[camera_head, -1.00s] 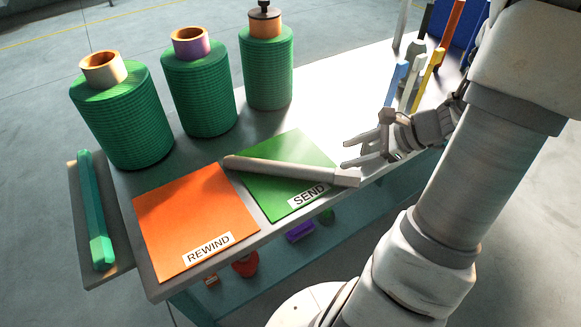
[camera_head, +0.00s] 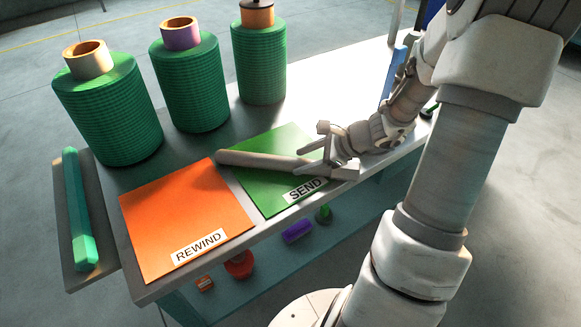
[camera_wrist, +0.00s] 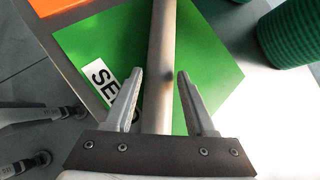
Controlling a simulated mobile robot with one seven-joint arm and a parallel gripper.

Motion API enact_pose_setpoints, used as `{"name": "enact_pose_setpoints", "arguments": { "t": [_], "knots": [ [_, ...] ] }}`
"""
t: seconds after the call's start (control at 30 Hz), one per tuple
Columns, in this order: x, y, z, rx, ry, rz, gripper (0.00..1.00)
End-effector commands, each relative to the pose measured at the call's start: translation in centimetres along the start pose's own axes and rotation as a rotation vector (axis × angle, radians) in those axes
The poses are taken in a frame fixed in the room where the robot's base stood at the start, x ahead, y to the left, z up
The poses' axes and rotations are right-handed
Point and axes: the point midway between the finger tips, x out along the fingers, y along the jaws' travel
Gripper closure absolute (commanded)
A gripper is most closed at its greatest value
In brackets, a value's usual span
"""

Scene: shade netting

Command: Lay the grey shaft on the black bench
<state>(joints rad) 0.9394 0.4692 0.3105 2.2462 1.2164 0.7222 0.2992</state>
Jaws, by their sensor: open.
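The grey shaft (camera_head: 250,160) is a long rod lying across the green SEND mat (camera_head: 262,191) on the table (camera_head: 272,113). Its thicker right end reaches the table's front edge. My gripper (camera_head: 312,160) is open near that right end. In the wrist view the shaft (camera_wrist: 163,45) runs between the two spread fingers of my gripper (camera_wrist: 160,75), with a gap on each side. I cannot tell how far above it the fingers are. No bench looks plainly black; a dark grey side ledge (camera_head: 78,277) at the left holds a teal bar (camera_head: 77,210).
An orange REWIND mat (camera_head: 185,215) lies left of the green one. Three green net rolls (camera_head: 108,115) (camera_head: 196,85) (camera_head: 259,65) stand along the back. Upright coloured pieces, including a blue one (camera_head: 396,70), stand at the right behind my arm. Small items, including a red one (camera_head: 239,266), sit below.

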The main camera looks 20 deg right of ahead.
Motion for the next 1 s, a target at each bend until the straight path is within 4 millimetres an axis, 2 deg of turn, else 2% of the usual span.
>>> {"name": "enact_pose_setpoints", "arguments": {
  "t": [0.03,0.13,0.4,0.7,1.0],
  "knots": [
    [1.2,0.1,-0.4,-0.001,-0.001,0.002,0.44],
    [2.5,0.1,-0.2,-0.001,-0.001,0.001,0.44],
    [2.7,0.0,-0.1,0.0,0.0,0.0,0.46],
    [2.6,0.0,-0.1,0.0,0.0,0.0,1.0],
    [2.6,0.0,-0.1,0.0,0.001,0.0,1.0]
  ]
}}
